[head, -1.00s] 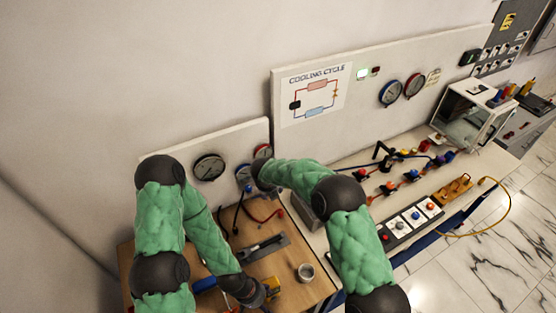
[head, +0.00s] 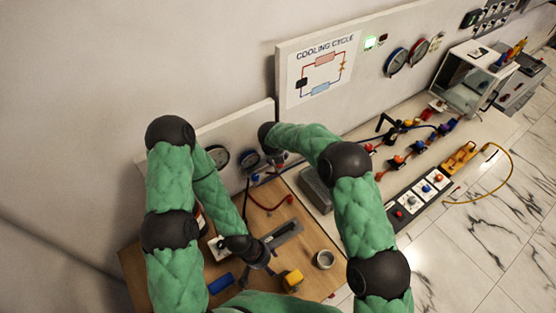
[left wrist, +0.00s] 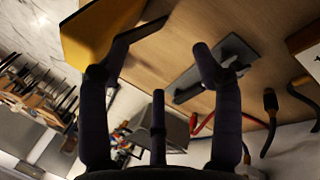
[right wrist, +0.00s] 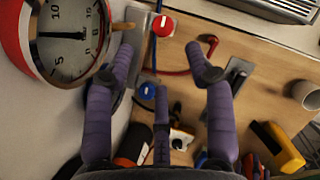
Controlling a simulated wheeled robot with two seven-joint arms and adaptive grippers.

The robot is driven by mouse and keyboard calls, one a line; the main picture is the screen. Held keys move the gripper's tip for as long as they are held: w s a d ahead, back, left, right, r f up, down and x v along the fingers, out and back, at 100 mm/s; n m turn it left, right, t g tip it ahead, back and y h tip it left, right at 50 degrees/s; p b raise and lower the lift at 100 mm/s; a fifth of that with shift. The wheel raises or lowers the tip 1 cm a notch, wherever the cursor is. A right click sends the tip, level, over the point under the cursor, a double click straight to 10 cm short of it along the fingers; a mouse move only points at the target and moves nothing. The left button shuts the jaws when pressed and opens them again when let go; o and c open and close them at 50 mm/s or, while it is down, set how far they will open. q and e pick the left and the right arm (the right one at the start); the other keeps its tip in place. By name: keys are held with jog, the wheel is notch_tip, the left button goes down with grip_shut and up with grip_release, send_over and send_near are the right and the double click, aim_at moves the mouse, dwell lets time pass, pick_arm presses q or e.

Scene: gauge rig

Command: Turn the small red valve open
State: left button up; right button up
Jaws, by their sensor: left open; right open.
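A small red valve knob (right wrist: 162,25) with a white mark sits on a pale plate at the top of the right wrist view. My right gripper (right wrist: 165,58) is open and empty; the knob shows just beyond the gap between its fingers. A red-rimmed gauge (right wrist: 68,38) is close to its left finger. In the head view my right gripper (head: 277,161) is at the low back panel, partly hidden by my arm. My left gripper (head: 262,262) is open over the wooden table, and its empty fingers show in the left wrist view (left wrist: 155,62).
A blue knob (right wrist: 147,91) and a red hose (right wrist: 209,42) are near the right gripper. On the wooden table are a yellow block (head: 292,279), a grey cup (head: 325,260), a blue item (head: 221,283) and a dark flat plate (head: 286,234). A grey box (head: 315,190) stands right of the right gripper.

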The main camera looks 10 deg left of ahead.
jog(key=p+x, duration=0.1)
jog(key=x, duration=0.9)
jog(key=shift+d+f, duration=0.15)
